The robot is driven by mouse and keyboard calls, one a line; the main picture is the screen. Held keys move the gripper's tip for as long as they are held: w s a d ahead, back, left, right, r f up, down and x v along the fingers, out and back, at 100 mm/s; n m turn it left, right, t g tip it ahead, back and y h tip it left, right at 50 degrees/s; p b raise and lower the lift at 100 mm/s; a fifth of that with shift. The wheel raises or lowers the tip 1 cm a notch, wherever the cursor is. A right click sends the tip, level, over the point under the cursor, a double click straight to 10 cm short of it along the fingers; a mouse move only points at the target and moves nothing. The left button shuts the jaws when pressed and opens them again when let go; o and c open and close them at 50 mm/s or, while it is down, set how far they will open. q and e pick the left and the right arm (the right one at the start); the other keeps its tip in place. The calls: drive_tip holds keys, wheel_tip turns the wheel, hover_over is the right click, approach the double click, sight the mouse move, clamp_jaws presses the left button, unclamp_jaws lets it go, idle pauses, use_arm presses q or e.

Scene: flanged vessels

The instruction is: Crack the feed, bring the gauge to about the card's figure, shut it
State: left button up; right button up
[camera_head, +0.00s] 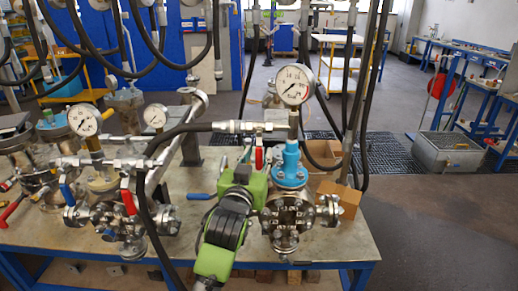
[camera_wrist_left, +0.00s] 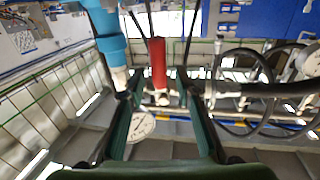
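A valve with a red lever handle (camera_head: 259,158) sits on the steel line left of a large white dial gauge (camera_head: 293,85). The gauge stands above a light-blue fitting (camera_head: 291,162) on a flanged steel vessel (camera_head: 287,221). My left gripper (camera_head: 248,160), on a green arm, is close beside the red handle. In the left wrist view the red handle (camera_wrist_left: 158,63) stands between two spread dark green fingers, with gaps on both sides. A dial (camera_wrist_left: 140,126) shows there too. Its needle is too small to read. I cannot make out a card. My right gripper is not in view.
Other flanged vessels (camera_head: 125,222) with smaller gauges (camera_head: 85,120), red and blue levers stand left on the bench (camera_head: 340,245). Black hoses hang across the front and above. A cardboard box (camera_head: 349,198) sits right of the vessel.

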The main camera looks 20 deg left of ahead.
use_arm(q)
drive_tip(key=shift+w, duration=1)
clamp_jaws()
drive_tip(key=p, duration=0.1)
drive_tip(key=m+p, duration=0.1)
drive_tip(key=p, duration=0.1)
drive_tip(key=shift+s+a+r+m, duration=0.1)
drive_tip(key=shift+a+r+m, duration=0.2)
drive_tip(key=shift+a+r, duration=0.1)
drive_tip(key=shift+s+a+f+m+g+p, duration=0.1)
drive_tip(key=shift+a+f+m+g+p, duration=0.2)
drive_tip(key=shift+m+p, duration=0.45)
